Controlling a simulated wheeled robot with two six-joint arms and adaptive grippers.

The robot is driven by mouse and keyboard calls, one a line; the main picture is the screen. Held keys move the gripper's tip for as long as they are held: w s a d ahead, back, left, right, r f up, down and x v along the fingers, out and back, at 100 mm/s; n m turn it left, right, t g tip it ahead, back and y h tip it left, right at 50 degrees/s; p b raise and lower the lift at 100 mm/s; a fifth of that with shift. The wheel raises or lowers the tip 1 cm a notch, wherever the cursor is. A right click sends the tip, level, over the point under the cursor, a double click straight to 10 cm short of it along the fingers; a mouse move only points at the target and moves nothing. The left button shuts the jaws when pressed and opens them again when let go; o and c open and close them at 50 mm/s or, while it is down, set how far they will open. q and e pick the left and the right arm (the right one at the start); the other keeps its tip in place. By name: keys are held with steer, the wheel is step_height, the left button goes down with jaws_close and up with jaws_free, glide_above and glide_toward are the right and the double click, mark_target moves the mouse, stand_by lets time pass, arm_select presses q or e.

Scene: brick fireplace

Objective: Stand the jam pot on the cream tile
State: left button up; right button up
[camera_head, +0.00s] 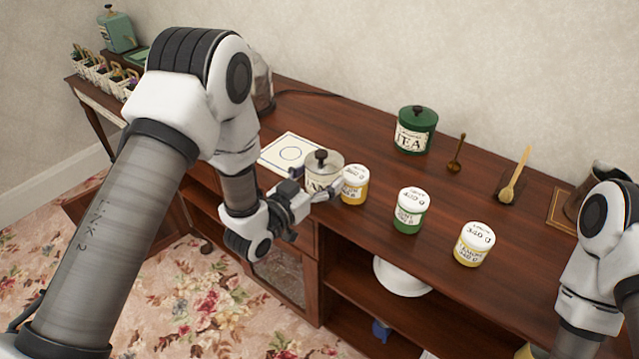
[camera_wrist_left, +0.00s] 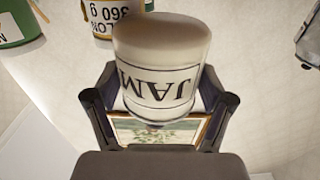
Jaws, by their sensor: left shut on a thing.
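The jam pot (camera_head: 323,168) is a cream pot with a dark knob on its lid, near the front edge of the wooden counter in the head view. My left gripper (camera_head: 317,186) is shut on it from the front. In the left wrist view the pot (camera_wrist_left: 160,55) sits between the two fingers, its JAM label upside down. I cannot tell whether its base touches the counter. The cream tile (camera_head: 272,158), marked with a ring, lies just left of and behind the pot, with nothing on it. My right gripper is out of view; only part of that arm shows.
A yellow jar (camera_head: 354,186) stands close to the right of the jam pot. A green jar (camera_head: 409,214) and another yellow jar (camera_head: 473,247) stand further right. The counter's middle is clear.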

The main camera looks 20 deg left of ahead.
mark_target(318, 190)
arm_select(q)
step_height(318, 190, down, 3)
steer(key=shift+a+f+p, duration=0.15)
steer(key=shift+p, duration=0.15)
steer(key=shift+f, duration=0.1)
steer(key=shift+f+b, duration=0.4)
steer(key=shift+b, duration=0.15)
steer(key=o, duration=1.5)
steer(key=shift+c, duration=0.2)
steer(key=shift+s+r, duration=0.1)
